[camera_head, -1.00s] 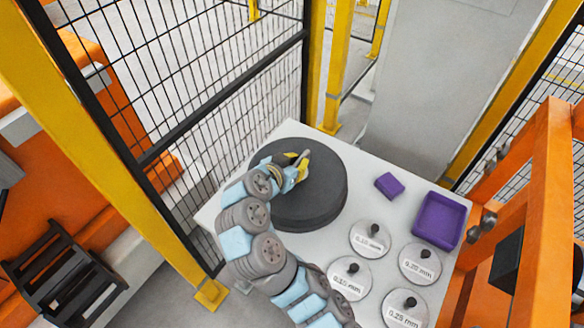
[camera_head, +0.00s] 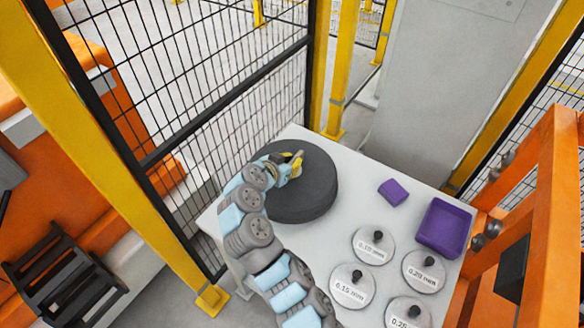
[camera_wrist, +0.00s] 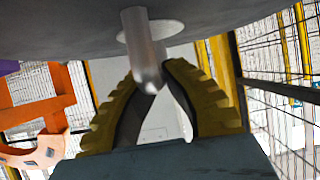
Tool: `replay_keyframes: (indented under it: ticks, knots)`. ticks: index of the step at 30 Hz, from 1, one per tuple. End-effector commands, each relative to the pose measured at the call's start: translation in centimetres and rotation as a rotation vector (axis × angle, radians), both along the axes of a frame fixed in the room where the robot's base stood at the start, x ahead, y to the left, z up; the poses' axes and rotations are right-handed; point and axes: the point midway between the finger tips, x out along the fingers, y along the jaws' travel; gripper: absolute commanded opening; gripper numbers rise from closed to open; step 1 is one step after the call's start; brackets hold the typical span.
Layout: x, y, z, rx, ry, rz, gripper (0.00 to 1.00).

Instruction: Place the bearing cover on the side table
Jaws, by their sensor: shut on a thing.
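The bearing cover is a thick dark grey disc (camera_head: 305,200) over the back left part of the white side table (camera_head: 350,205). I cannot tell whether its underside touches the table. My gripper (camera_head: 293,163), with yellow fingers, is at the top of the disc. In the wrist view my gripper (camera_wrist: 150,78) has its two ridged yellow fingers closing around a metal pin that stands out from the cover's flat face (camera_wrist: 230,18).
On the table's right lie a purple block (camera_head: 393,192), a purple tray (camera_head: 456,208) and several round labelled discs (camera_head: 373,255) with black knobs. A mesh fence (camera_head: 215,75) and yellow posts stand behind and left. An orange frame (camera_head: 545,190) stands on the right.

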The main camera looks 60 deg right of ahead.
Motion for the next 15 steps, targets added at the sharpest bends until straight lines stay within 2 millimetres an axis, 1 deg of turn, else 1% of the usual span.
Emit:
replay_keyframes:
  ticks: [5, 10, 12, 15]
  knots:
    - [0.4, -0.4, -0.6, 0.0, 0.001, 0.0, 0.0]
    - [0.3, -0.5, -3.1, 0.001, 0.006, 0.0, 0.0]
    - [0.4, -0.5, -3.6, -0.001, 0.003, 0.001, 0.0]
    - [0.4, -0.5, -3.8, -0.002, 0.001, 0.0, 0.0]
